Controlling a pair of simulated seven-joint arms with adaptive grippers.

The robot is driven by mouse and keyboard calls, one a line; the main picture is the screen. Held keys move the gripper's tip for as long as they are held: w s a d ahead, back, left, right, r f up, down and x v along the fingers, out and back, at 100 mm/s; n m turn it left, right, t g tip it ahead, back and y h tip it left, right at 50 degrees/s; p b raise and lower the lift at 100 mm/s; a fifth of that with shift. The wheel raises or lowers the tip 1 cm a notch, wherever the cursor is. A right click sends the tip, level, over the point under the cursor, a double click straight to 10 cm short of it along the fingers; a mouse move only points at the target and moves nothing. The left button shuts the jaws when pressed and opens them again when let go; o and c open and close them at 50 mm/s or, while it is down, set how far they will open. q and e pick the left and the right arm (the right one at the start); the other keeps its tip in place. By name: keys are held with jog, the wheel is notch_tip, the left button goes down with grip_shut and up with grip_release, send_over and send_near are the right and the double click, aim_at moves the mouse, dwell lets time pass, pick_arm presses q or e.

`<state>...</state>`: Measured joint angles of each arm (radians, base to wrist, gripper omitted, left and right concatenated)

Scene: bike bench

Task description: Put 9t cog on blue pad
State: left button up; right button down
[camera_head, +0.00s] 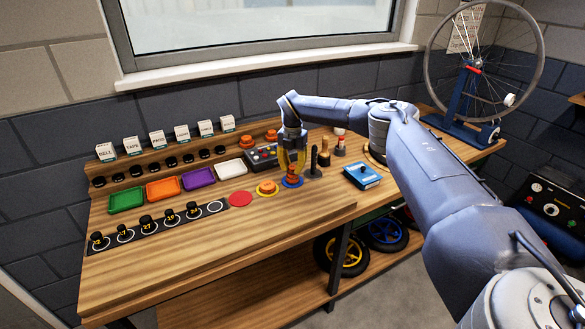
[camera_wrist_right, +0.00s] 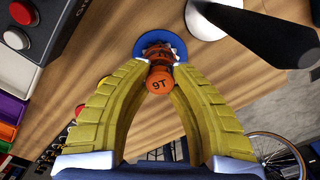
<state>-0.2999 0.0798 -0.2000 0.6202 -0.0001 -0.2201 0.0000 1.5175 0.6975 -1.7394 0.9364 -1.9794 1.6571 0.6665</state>
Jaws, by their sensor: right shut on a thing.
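The orange 9T cog (camera_head: 292,172) is at the blue pad (camera_head: 297,184). In the right wrist view its orange knob, marked 9T (camera_wrist_right: 159,82), points at the camera, with the toothed part beyond it over the blue pad (camera_wrist_right: 147,38). My right gripper (camera_head: 292,166) has yellow fingers, shut on the cog from above; their tips (camera_wrist_right: 160,62) meet around the knob. The cog looks upright and within the pad's outline. I cannot tell whether it touches the pad. My left gripper is not in view.
Dark upright tools (camera_head: 314,162) stand close on the right, near a blue box (camera_head: 362,176). Coloured trays (camera_head: 162,188) and a control box (camera_head: 262,156) are behind.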

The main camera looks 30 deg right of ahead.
aim_at(293, 167)
jog(key=shift+f, duration=0.2)
jog(key=c, duration=1.2)
grip_release()
jog(key=shift+c, duration=0.2)
jog(key=shift+r, duration=0.1)
notch_tip(293, 167, up, 12)
